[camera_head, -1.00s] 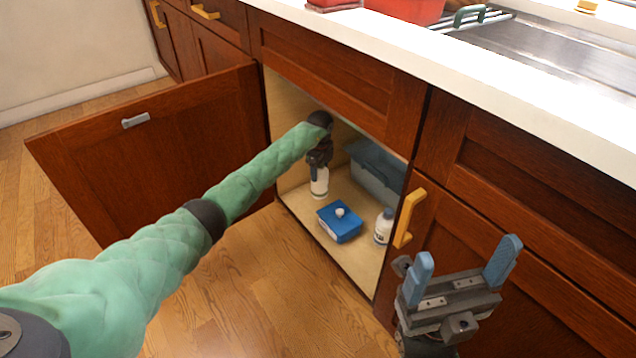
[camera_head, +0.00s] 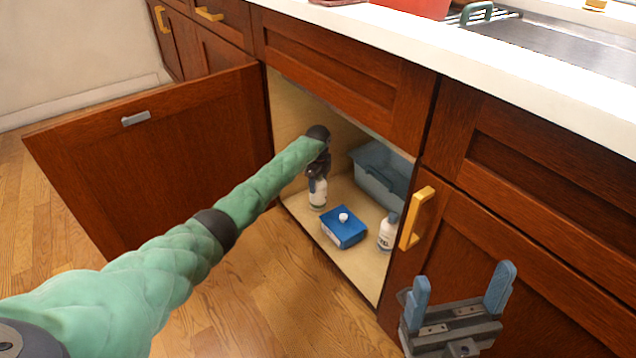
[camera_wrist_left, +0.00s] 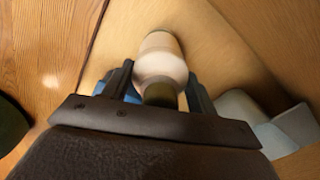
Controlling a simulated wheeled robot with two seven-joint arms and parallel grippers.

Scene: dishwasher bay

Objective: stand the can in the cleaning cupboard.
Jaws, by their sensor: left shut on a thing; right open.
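The can (camera_head: 317,194) is a pale, whitish cylinder with a darker top, upright inside the open cupboard (camera_head: 352,258) at its left front part. My left gripper (camera_head: 317,176) reaches in from the left and is shut on the can from above. In the left wrist view the can (camera_wrist_left: 160,62) sits between the two fingers over the pale cupboard floor. Whether its base touches the floor I cannot tell. My right gripper (camera_head: 460,297) is open and empty, outside the cupboard in front of the closed door on the right.
A blue box with a white knob (camera_head: 343,228) stands right of the can. A white bottle (camera_head: 387,232) stands farther right, and a grey-blue tub (camera_head: 381,172) is behind. The open cupboard door (camera_head: 150,150) is at left. The counter edge (camera_head: 450,85) runs above.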

